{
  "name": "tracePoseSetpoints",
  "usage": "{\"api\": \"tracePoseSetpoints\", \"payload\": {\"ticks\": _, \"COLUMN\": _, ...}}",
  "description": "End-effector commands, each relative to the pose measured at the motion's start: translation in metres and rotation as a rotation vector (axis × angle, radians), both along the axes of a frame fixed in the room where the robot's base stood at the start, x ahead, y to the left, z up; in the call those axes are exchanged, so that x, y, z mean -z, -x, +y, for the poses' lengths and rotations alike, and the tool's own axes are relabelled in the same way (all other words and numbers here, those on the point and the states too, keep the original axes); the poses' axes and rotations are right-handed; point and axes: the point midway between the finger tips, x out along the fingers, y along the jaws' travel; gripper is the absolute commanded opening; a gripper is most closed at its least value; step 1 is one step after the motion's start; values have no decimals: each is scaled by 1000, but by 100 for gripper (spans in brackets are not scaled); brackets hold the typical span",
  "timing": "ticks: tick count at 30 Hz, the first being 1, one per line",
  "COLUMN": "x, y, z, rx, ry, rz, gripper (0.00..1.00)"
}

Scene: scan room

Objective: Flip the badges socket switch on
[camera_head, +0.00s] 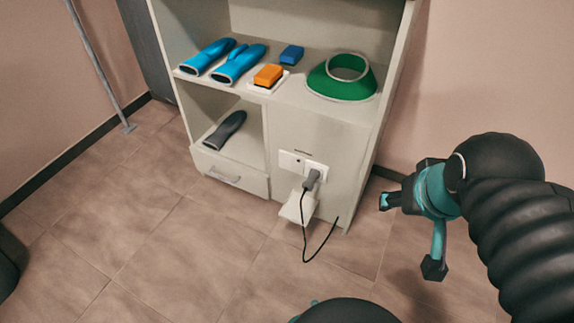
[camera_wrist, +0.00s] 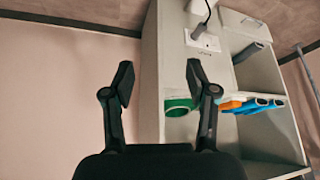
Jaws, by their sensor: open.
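A white socket plate (camera_head: 292,161) is on the front of the grey cabinet, with a dark printed label above it too small to read. A grey plug (camera_head: 311,180) sits in its right part, with a black cable hanging down. A small dark mark shows on the left part; the switch and its position are too small to tell. The plate also shows in the wrist view (camera_wrist: 208,43), which is upside down. My gripper (camera_head: 410,235) is open and empty, to the right of the cabinet and apart from the socket. It also shows in the wrist view (camera_wrist: 160,78).
The cabinet (camera_head: 345,122) holds blue mitts (camera_head: 238,63), an orange block (camera_head: 268,75), a blue block (camera_head: 291,55) and a green collar (camera_head: 340,84). A white holder (camera_head: 299,207) juts out below the socket. A pole (camera_head: 97,62) stands left. The floor in front is clear.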

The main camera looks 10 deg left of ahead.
Motion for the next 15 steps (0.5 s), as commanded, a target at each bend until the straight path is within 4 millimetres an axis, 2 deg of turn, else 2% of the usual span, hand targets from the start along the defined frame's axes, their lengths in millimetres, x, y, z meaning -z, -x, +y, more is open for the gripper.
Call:
{"api": "tracePoseSetpoints", "payload": {"ticks": 1, "x": 1, "y": 0, "z": 1, "rx": -6, "ry": 0, "rz": 0, "gripper": 38}}
{"api": "tracePoseSetpoints", "payload": {"ticks": 4, "x": 7, "y": -1, "z": 8, "rx": -32, "ry": 0, "rz": 11, "gripper": 13}}
{"api": "tracePoseSetpoints", "payload": {"ticks": 6, "x": 18, "y": -4, "z": 15, "rx": -64, "ry": 1, "rz": 45, "gripper": 0}}
{"api": "tracePoseSetpoints", "payload": {"ticks": 15, "x": 71, "y": -26, "z": 54, "rx": -228, "ry": 49, "rz": 220, "gripper": 0}}
